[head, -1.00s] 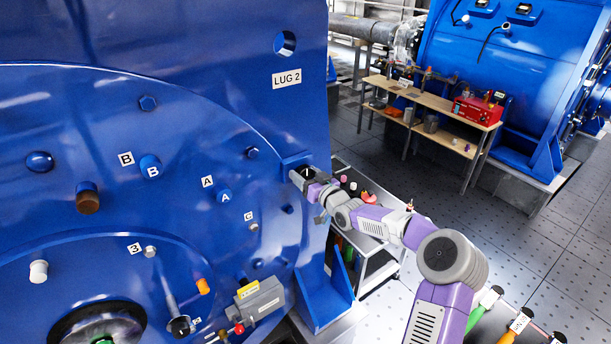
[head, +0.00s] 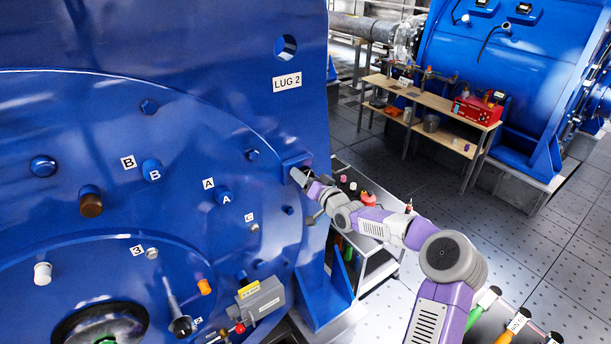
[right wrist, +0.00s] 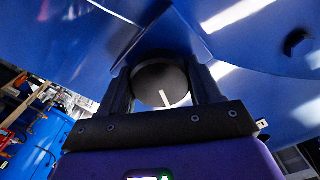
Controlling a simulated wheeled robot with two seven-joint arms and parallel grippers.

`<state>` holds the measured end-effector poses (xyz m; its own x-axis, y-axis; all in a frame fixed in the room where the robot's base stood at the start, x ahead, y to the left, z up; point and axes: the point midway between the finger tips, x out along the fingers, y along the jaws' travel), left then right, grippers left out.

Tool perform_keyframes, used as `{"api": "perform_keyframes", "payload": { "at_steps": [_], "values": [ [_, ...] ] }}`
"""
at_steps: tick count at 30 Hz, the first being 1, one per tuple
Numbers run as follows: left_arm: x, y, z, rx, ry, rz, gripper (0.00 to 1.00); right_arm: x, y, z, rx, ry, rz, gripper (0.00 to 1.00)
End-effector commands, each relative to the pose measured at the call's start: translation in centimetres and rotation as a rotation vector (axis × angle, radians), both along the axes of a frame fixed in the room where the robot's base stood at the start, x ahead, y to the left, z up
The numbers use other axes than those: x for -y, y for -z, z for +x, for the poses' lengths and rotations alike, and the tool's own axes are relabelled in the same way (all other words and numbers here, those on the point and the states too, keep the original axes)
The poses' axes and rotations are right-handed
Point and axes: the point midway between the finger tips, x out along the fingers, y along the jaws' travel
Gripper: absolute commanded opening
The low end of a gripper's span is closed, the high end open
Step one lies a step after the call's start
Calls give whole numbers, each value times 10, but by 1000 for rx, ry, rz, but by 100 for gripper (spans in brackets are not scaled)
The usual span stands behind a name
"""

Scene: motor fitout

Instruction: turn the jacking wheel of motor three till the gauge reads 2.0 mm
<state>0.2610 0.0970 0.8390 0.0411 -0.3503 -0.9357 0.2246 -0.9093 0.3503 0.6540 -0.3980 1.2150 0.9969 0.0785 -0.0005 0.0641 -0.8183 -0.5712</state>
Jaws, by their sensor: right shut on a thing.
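My right gripper (head: 303,177) is at the blue bracket on the right edge of the big blue motor face, below the LUG 2 label. In the right wrist view the two dark fingers (right wrist: 163,82) stand on either side of a round dark wheel (right wrist: 153,83) with a white line on its face, and are shut on it. The white line points down and slightly right in that view. In the head view the wheel is hidden by the gripper. I cannot make out a gauge reading in either view. My left gripper is not in view.
A grey box (head: 262,301) with a yellow label sits low on the motor face, near several bolts and knobs. A trolley (head: 380,268) with small items stands behind my right arm. A wooden bench (head: 430,108) with a red case stands farther back.

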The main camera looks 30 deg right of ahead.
Motion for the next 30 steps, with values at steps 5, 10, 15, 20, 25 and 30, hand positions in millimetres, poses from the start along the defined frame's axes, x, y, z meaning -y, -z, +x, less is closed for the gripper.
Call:
{"api": "perform_keyframes", "payload": {
  "at_steps": [5, 10, 15, 20, 25, 30],
  "values": [
    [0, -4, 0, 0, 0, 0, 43, 1, 0, 0, -11, 1, 137, 33],
    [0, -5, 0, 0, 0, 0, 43, 1, 0, 0, -18, 2, 233, 33],
    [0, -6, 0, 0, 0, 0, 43, 1, 0, 0, -22, 1, 298, 33],
    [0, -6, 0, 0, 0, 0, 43, 0, 0, 0, -25, 1, 328, 33],
    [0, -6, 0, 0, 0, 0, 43, 0, 0, 0, -25, 1, 337, 33],
    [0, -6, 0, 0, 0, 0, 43, 0, 0, 0, -25, 1, 336, 33]
  ]
}}
